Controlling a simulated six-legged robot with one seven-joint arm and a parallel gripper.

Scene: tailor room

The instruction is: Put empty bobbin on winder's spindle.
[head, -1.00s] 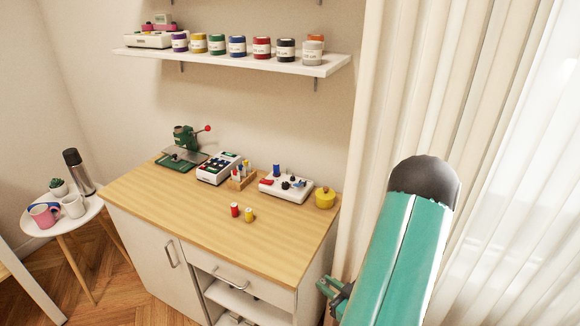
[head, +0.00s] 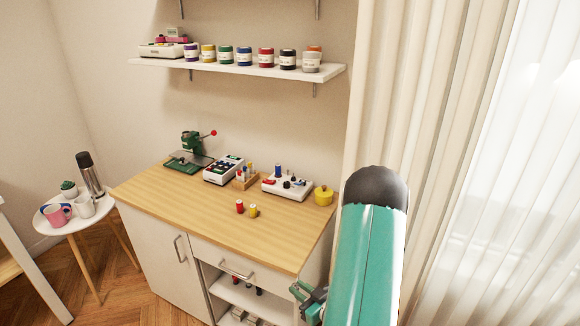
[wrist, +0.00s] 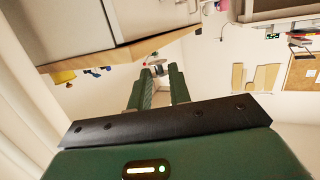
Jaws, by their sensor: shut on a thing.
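My gripper (head: 308,294) hangs low in front of the cabinet's right side in the head view, well away from the worktop things. A white box (head: 287,187) with a blue spool (head: 277,171) and small red and dark parts sits at the back right of the worktop, likely the winder. I cannot make out its spindle.
The wooden worktop (head: 200,212) has clear room in front. A red spool (head: 239,207) and yellow spool (head: 253,211) stand mid-worktop. A yellow pot (head: 323,195), spool rack (head: 246,178), button tray (head: 223,170) and green press (head: 190,153) line the back. A curtain (head: 430,120) hangs at right.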

